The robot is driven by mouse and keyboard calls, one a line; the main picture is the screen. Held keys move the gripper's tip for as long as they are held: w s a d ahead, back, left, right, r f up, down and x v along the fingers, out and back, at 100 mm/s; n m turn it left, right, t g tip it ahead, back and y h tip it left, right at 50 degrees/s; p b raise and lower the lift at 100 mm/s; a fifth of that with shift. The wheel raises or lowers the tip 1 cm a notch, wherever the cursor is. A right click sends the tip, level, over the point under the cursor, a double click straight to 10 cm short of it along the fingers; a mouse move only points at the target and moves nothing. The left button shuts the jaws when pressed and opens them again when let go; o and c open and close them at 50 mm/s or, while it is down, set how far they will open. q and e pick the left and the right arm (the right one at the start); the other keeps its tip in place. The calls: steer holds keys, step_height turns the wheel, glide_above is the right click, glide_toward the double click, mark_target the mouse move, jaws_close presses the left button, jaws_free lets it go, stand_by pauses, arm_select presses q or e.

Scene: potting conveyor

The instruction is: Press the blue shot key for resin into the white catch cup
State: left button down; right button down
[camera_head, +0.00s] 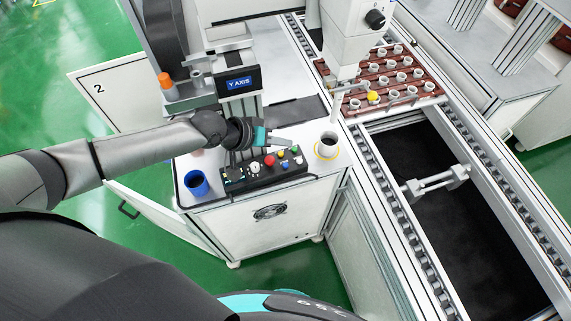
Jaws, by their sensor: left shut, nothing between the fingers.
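The control box (240,184) lies on the white cabinet top with several coloured keys, among them a red one (269,160). My right gripper is out of view.
A blue cup (196,182) stands at the cabinet's left corner. The white dispensing head (353,42) hangs over a brown tray (428,101) of small pots on the conveyor. The "Y AXIS" unit (238,83) rises behind my left wrist.

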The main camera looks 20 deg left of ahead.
arm_select(q)
steer(key=b, duration=0.6)
glide_above(285, 165)
steer(key=f, duration=0.4)
steer(key=s+f, duration=0.1)
steer(key=f, duration=0.1)
steer(key=shift+a+f, duration=0.25)
steer(key=shift+f, duration=0.1)
steer(key=shift+f+b, duration=0.5)
steer(key=shift+f, duration=0.1)
steer(key=shift+f, duration=0.1)
stand_by(0.5)
steer(key=shift+f, duration=0.3)
steer(key=shift+f+b, duration=0.5)
steer(key=shift+b, duration=0.15)
stand_by(0.5)
steer(key=shift+r, duration=0.1)
steer(key=shift+r+p, duration=0.8)
steer(key=shift+p, duration=0.15)
